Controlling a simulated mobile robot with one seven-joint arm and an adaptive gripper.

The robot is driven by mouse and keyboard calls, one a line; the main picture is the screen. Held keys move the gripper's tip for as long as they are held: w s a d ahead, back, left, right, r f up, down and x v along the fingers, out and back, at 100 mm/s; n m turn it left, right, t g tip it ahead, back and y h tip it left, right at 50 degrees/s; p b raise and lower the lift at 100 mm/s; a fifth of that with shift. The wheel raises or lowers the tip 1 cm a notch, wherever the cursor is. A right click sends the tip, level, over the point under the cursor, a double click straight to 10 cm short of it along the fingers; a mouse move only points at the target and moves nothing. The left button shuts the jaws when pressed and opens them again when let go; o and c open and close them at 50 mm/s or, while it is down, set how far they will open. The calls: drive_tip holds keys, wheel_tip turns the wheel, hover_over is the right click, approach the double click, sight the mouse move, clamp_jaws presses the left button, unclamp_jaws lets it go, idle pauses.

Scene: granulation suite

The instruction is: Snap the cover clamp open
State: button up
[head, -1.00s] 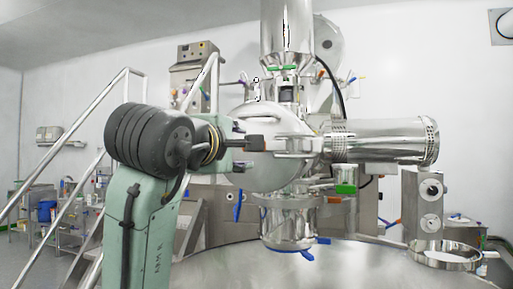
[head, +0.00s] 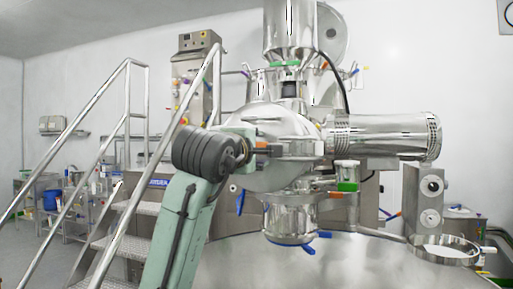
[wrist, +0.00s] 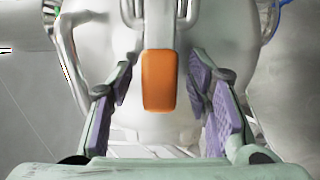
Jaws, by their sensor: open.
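The cover clamp shows in the wrist view as an orange handle tab (wrist: 159,82) on a steel bracket (wrist: 133,14), in front of the rounded pale metal vessel. My gripper (wrist: 164,88) is open, with its purple-padded fingers on either side of the orange tab. A gap shows on both sides, so the fingers appear apart from it. In the head view my gripper (head: 264,148) is at the front of the rounded steel vessel (head: 278,122). Its fingers are small there, and the clamp is mostly hidden behind them.
A horizontal steel cylinder (head: 385,137) projects right of the vessel. A glass outlet with blue levers (head: 290,238) hangs below it. Metal stairs with handrails (head: 128,225) stand on the left. A steel ring (head: 444,250) and block (head: 425,200) are at right.

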drive_tip(key=shift+c, duration=0.6)
clamp_jaws()
